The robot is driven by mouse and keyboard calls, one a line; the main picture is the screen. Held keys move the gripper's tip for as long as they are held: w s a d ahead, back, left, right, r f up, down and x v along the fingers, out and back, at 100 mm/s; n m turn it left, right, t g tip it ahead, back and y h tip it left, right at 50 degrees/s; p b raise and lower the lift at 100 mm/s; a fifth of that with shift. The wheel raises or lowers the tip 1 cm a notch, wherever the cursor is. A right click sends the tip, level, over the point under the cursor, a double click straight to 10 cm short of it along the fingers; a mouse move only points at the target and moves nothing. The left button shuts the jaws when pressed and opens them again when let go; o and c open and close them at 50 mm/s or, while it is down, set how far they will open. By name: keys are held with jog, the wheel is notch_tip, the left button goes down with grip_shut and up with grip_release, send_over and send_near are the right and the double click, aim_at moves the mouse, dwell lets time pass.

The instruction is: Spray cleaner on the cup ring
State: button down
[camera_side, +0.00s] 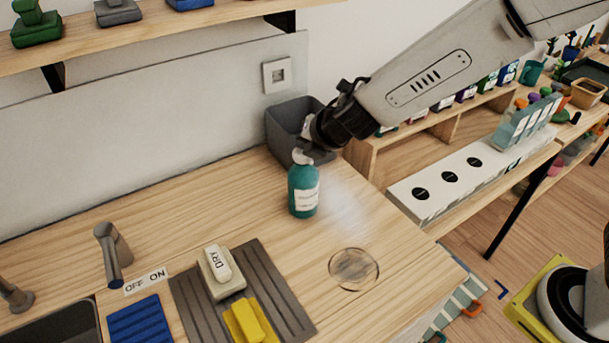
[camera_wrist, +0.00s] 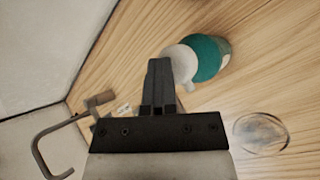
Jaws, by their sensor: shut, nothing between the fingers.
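A teal spray bottle (camera_side: 303,191) with a white label and white spray head stands upright on the wooden counter. In the wrist view its white head and teal body (camera_wrist: 208,57) lie just right of my fingertips. My gripper (camera_wrist: 160,66) is shut and empty. In the side view my gripper (camera_side: 309,128) is just above and beside the bottle's head; whether they touch cannot be told. The cup ring (camera_side: 354,268), a round brownish stain, lies on the counter in front and to the right of the bottle. It also shows in the wrist view (camera_wrist: 262,133).
A grey bin (camera_side: 291,128) stands behind the bottle by the wall. A dark ribbed mat (camera_side: 283,292) holds a block marked DRY (camera_side: 219,272) and a yellow sponge (camera_side: 249,322). A blue ribbed pad (camera_side: 141,322), tap (camera_side: 113,253) and sink are left. The counter around the ring is clear.

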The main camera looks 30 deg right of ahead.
jog(key=shift+r, duration=3)
jog(key=s+d+f+m+g, duration=0.3)
jog(key=s+d+f+m, duration=0.2)
jog(key=m, duration=0.9)
jog(key=s+d+f+m+g+h, duration=0.1)
jog(key=s+d+f+m+g, duration=0.2)
jog(key=s+d+m, duration=0.9)
jog(key=s+f+m, duration=0.2)
jog(key=s, duration=0.2)
jog(key=shift+f+g, duration=0.3)
jog(key=shift+f, duration=0.05)
